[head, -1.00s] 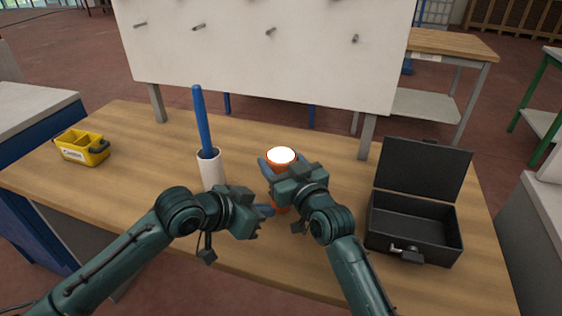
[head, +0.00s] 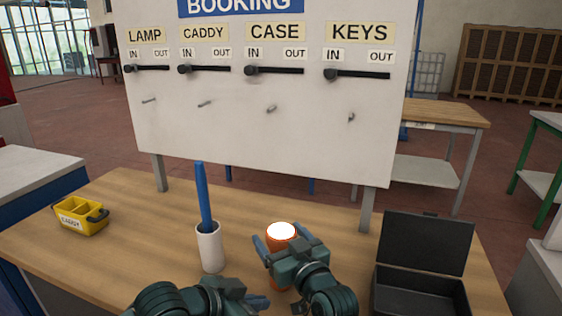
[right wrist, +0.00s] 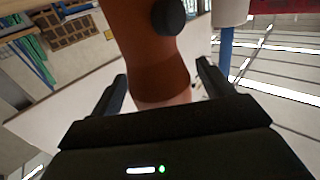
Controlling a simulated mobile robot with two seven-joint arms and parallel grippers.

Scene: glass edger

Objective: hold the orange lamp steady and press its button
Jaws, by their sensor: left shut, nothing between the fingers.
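The orange lamp (head: 281,231) stands upright on the wooden table, its round top bright white. My right gripper (head: 288,248) is around it, one finger on each side. In the right wrist view the lamp body (right wrist: 155,60) is between the spread fingers, with a gap showing on each side. A dark round button (right wrist: 172,14) shows on the body near the top edge of that view. My left gripper (head: 262,302) is shut and empty at the bottom of the head view, left of the right gripper and apart from the lamp; its wrist is partly cut off.
A white cup (head: 209,248) with a blue stick (head: 203,195) stands left of the lamp. A yellow caddy (head: 80,217) is at the far left. An open black case (head: 425,245) is at the right. A white booking board (head: 265,100) with sliders and pegs rises behind the table.

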